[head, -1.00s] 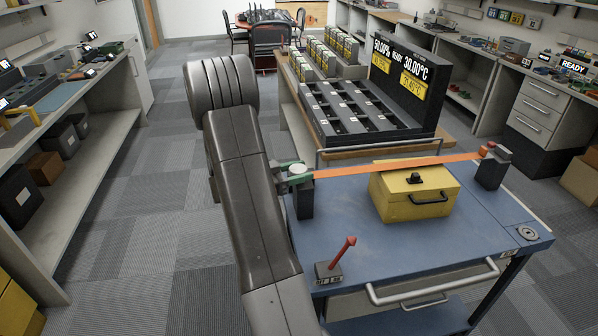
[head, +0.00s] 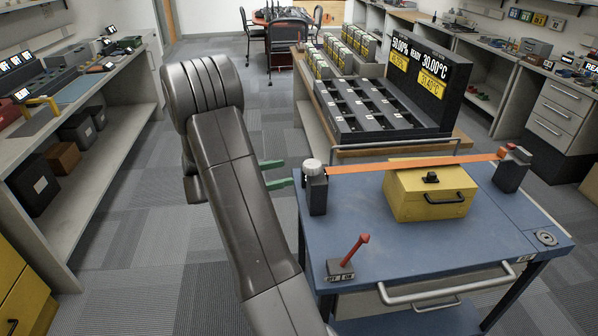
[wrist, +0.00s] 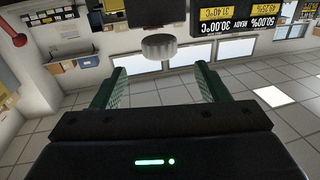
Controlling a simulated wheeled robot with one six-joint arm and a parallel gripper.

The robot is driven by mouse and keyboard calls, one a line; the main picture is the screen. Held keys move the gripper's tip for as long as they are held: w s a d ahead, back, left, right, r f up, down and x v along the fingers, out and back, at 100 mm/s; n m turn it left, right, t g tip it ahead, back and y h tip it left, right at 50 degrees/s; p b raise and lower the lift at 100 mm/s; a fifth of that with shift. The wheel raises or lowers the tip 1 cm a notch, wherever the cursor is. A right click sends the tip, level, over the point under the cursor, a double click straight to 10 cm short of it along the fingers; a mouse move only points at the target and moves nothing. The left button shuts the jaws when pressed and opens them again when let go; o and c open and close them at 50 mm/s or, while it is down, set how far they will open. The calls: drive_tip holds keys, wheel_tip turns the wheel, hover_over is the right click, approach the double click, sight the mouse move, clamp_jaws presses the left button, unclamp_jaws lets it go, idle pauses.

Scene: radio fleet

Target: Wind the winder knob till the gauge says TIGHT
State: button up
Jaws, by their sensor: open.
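The pale ribbed winder knob (head: 312,167) sits on top of a black post (head: 317,195) at the left end of an orange strap (head: 370,165). The strap runs over a yellow case (head: 430,195) to a second black post (head: 511,172). My gripper (head: 284,172) is open and empty, its green fingers pointing at the knob from the left, with a small gap. In the wrist view the knob (wrist: 158,46) lies just beyond and between the fingertips (wrist: 160,68). I cannot make out a gauge reading.
A red lever (head: 355,250) stands at the near left of the blue cart top (head: 440,245). A rack of black bays (head: 375,110) with a lit display (head: 420,65) stands behind. Shelving (head: 95,140) lines the left wall; the floor between is clear.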

sight(313, 167)
drive_tip(key=v, duration=0.3)
drive_tip(key=shift+s+a, duration=0.15)
drive_tip(key=shift+a, duration=0.2)
drive_tip(key=p+x, duration=0.1)
drive_tip(key=x, duration=1.3)
drive_tip(key=shift+s, duration=0.1)
drive_tip(key=shift+a, duration=0.1)
